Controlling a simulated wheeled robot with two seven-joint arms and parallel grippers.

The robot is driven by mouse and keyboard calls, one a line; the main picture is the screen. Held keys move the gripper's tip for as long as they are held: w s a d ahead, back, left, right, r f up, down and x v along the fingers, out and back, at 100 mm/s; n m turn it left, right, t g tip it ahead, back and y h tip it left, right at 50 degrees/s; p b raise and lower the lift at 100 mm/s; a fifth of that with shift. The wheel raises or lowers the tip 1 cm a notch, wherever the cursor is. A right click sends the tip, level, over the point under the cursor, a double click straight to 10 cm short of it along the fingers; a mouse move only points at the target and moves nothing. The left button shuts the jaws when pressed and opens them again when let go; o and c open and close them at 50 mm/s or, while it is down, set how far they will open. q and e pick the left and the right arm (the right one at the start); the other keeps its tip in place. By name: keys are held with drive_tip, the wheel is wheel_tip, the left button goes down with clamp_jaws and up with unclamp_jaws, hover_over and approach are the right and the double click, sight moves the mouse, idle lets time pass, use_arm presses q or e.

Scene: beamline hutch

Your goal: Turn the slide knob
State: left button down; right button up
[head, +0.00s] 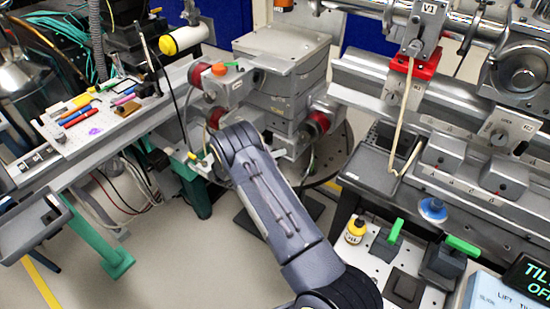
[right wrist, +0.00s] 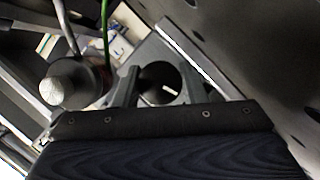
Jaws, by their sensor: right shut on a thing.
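In the right wrist view, a dark round knob (right wrist: 160,78) with a pale line on its face sits between the two fingers of my right gripper (right wrist: 158,88). The fingers are shut on it, one on each side. I take it to be the slide knob. In the head view my right arm reaches up to the grey stage stack (head: 285,85), and the wrist covers the knob and the fingertips. How far the knob is turned cannot be told. My left gripper is not in view.
A pale rounded cap (right wrist: 65,85) and a green cable (right wrist: 105,30) are close to the fingers. Left is a bench (head: 110,125) with pens. Loose cables hang near the wrist.

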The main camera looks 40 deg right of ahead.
drive_tip(key=shift+n+g+h+b, duration=0.5)
drive_tip(key=shift+n+b, duration=0.15)
drive_tip(key=shift+n, duration=0.45)
drive_tip(key=o, duration=1)
drive_tip(key=a, duration=0.2)
drive_tip(key=a+r, duration=0.1)
drive_tip(key=a, duration=0.4)
drive_tip(key=shift+w+a+r+b, duration=0.15)
drive_tip(key=shift+w+a+b, duration=0.15)
drive_tip(key=shift+a, duration=0.05)
